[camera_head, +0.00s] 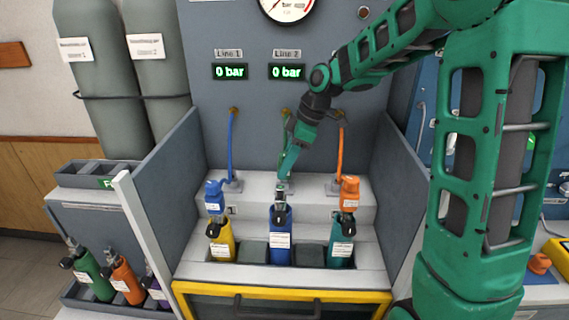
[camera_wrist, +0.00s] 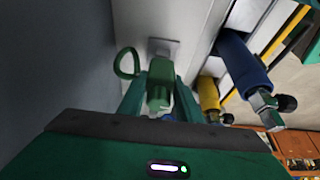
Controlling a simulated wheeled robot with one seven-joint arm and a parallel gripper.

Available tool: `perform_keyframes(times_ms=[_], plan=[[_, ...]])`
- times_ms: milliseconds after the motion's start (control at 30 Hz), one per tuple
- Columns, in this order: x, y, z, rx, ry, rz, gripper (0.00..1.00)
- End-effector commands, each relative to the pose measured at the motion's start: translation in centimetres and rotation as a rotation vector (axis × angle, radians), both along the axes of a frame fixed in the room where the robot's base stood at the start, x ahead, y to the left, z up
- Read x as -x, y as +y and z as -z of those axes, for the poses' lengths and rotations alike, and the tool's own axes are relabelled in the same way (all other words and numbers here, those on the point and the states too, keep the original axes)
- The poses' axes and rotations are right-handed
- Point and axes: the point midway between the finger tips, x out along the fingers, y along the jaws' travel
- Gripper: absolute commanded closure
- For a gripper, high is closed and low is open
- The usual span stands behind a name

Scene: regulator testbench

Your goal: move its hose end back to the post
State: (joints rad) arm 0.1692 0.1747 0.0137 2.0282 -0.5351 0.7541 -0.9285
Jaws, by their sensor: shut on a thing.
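My gripper (camera_wrist: 160,98) is shut on a green hose end (camera_wrist: 158,82), whose blocky body sits between the two green fingers. A curved piece of green hose (camera_wrist: 126,63) loops at its left. A pale post plate (camera_wrist: 165,47) lies just beyond the hose end; I cannot tell whether they touch. In the head view my gripper (camera_head: 286,168) points down at the middle place, behind the blue bottle (camera_head: 279,246). The green hose (camera_head: 285,124) hangs from the panel there. The hose end and middle post are mostly hidden in that view.
A blue hose end (camera_head: 214,195) stands at the left above a yellow bottle (camera_head: 221,246). An orange hose end (camera_head: 349,192) stands at the right above a teal bottle (camera_head: 342,250). Grey side walls (camera_head: 165,182) flank the bench. Both displays (camera_head: 287,72) read 0 bar.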

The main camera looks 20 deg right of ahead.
Motion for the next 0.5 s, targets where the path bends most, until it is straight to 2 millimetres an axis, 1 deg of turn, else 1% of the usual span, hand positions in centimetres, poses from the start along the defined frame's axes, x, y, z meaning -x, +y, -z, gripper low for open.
perform_keyframes(times_ms=[500], plan=[[-0.01,-0.02,0.71,0.000,0.000,0.000,0.99]])
